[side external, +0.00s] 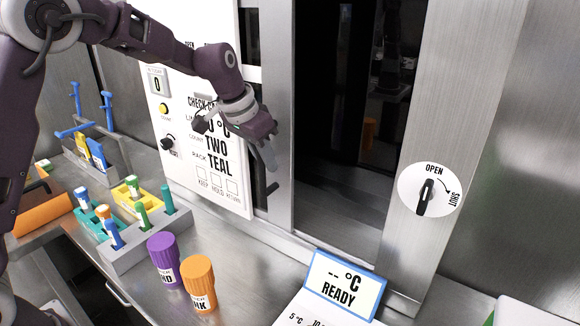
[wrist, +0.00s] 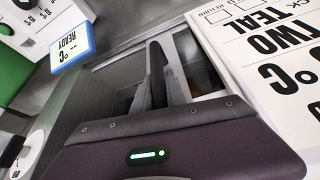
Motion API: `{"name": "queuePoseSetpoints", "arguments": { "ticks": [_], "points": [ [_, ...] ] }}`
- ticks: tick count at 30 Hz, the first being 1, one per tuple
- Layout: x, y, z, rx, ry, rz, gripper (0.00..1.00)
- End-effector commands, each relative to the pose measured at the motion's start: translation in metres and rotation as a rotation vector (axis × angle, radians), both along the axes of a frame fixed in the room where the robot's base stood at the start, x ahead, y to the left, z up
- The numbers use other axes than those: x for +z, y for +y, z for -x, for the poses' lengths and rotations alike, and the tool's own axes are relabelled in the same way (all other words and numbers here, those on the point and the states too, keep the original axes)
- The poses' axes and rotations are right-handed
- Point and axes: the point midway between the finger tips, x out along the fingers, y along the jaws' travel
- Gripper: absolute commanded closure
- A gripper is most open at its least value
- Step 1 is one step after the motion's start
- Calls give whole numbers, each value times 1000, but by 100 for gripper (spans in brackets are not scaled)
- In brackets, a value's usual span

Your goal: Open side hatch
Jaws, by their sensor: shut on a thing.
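The side hatch is a grey metal sliding panel (side external: 277,90) at the left of a tall dark opening (side external: 340,130). The opening is wide and its inside is dim. My gripper (side external: 270,163) is beside the white sign board, at the panel's left part, with its fingers pointing down. In the wrist view my gripper (wrist: 157,95) has its fingers closed around a dark upright handle (wrist: 155,62). The handle's lower end (side external: 272,188) shows below the fingers in the side view; the rest is hidden by the gripper.
A round dial (side external: 430,190) right of the opening has its black knob by OPEN. A READY display (side external: 343,286) stands in front. The white sign board (side external: 195,130) is close left of my gripper. Purple (side external: 163,259) and orange (side external: 199,284) capped jars and a tube rack (side external: 150,245) occupy the counter.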

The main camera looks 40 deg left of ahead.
Motion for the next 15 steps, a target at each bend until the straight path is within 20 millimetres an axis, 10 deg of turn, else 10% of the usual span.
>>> {"name": "queuePoseSetpoints", "arguments": {
  "ticks": [15],
  "points": [
    [1, 21, -1, 1, -4, 0, 100]
  ]
}}
